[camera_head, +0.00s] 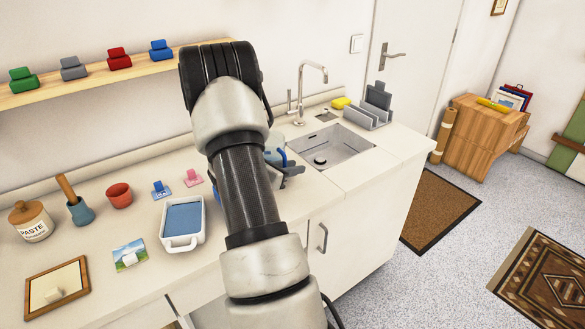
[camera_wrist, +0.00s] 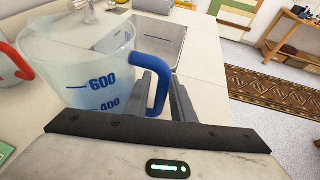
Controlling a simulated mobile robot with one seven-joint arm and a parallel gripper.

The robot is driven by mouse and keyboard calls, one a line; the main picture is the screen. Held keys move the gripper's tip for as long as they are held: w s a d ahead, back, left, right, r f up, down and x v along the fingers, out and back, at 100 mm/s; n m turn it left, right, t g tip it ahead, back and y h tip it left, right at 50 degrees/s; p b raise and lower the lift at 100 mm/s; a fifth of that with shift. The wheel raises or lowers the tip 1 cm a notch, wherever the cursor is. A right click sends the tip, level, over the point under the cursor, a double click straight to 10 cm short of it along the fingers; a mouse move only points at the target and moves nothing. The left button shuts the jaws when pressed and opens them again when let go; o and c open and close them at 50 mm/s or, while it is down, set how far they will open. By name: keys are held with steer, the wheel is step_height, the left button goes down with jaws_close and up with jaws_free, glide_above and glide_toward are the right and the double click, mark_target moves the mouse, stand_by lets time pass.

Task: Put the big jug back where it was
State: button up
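The big jug (camera_wrist: 85,65) is clear plastic with blue marks reading 600 and 400 and a blue handle (camera_wrist: 164,72). It is upright in the wrist view. In the head view it is mostly hidden behind my arm, and a bit of it (camera_head: 274,143) shows left of the sink. My gripper (camera_wrist: 165,92) has one finger on each side of the handle's outer bar, and the handle fills the gap between them. In the head view my gripper (camera_head: 291,171) is partly hidden. I cannot tell whether the jug's base touches the counter.
A red-handled jug (camera_wrist: 12,66) stands close left of the big jug. The sink (camera_head: 330,147), tap (camera_head: 300,95) and grey rack (camera_head: 369,116) lie right. A white tray (camera_head: 183,220), red cup (camera_head: 119,195) and paste jar (camera_head: 30,222) are on the left counter (camera_head: 110,225).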

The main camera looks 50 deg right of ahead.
steer(key=shift+o, duration=0.3)
steer(key=shift+r, duration=0.15)
steer(key=shift+a+r, duration=0.15)
steer(key=s+a+r+m+y+p, duration=0.1)
steer(key=s+a+r+m+y, duration=0.2)
steer(key=a+r, duration=0.55)
steer(key=s+a+r+m, duration=0.2)
steer(key=a+r+m, duration=0.35)
steer(key=a, duration=0.65)
steer(key=s+a+r+m+t+y, duration=0.2)
steer(key=s+a+r+m+y, duration=0.1)
steer(key=a, duration=0.6)
steer(key=s+a+r+m+t+y, duration=0.2)
steer(key=a+m+y, duration=0.15)
steer(key=a, duration=0.55)
steer(key=s+a+r+m+t+y, duration=0.2)
steer(key=s+a+r+t+y, duration=0.15)
steer(key=a, duration=0.55)
step_height(320, 180, up, 12)
steer(key=p, duration=1.2)
steer(key=shift+d+g+p, duration=0.25)
steer(key=shift+g+p, duration=0.1)
steer(key=shift+g, duration=0.1)
